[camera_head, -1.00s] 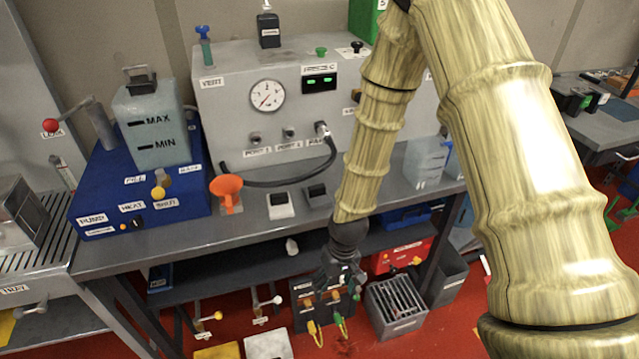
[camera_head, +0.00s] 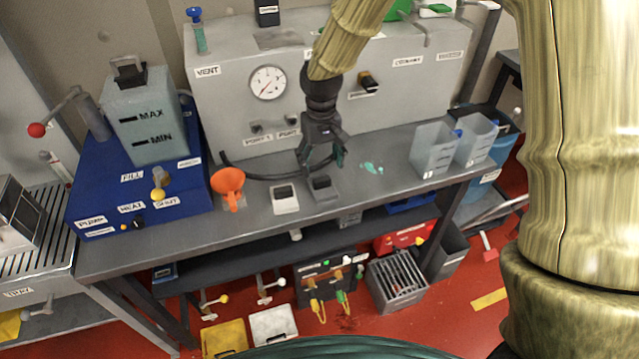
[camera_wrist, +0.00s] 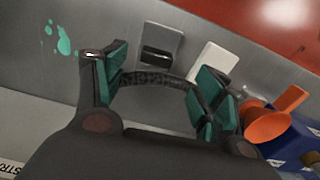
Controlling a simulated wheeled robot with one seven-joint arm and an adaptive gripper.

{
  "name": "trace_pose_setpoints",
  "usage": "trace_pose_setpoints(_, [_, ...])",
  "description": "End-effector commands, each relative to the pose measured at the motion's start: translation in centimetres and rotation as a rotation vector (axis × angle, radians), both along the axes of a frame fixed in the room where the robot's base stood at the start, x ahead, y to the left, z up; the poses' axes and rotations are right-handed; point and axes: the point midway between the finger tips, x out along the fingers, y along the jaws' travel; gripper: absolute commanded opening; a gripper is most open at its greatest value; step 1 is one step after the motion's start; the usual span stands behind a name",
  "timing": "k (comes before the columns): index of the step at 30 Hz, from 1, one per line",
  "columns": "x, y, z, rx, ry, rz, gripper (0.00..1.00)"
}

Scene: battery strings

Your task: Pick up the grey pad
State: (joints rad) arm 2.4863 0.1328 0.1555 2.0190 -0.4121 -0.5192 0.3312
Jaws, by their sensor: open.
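The grey pad (camera_head: 323,194) lies on the workbench, just right of a white pad (camera_head: 286,204). It has a dark bar across its top. In the wrist view the grey pad (camera_wrist: 163,38) lies beyond the fingertips, and the white pad (camera_wrist: 214,60) is to its right. My gripper (camera_head: 320,160) is open and empty, pointing down above the bench and just behind the grey pad in the head view. In the wrist view the teal-lined fingers of my gripper (camera_wrist: 162,75) are spread apart, with bare bench and the black hose between them.
Clear containers (camera_head: 435,150) stand at the right. Teal spots (camera_head: 371,168) mark the bench, which is otherwise free between pads and containers.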

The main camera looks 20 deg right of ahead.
Motion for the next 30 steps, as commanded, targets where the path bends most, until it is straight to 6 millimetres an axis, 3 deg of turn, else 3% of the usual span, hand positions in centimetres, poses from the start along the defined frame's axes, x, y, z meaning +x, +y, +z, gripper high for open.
trace_pose_setpoints(30, [0.6,-0.1,-7.4,-0.001,0.000,0.001,0.70])
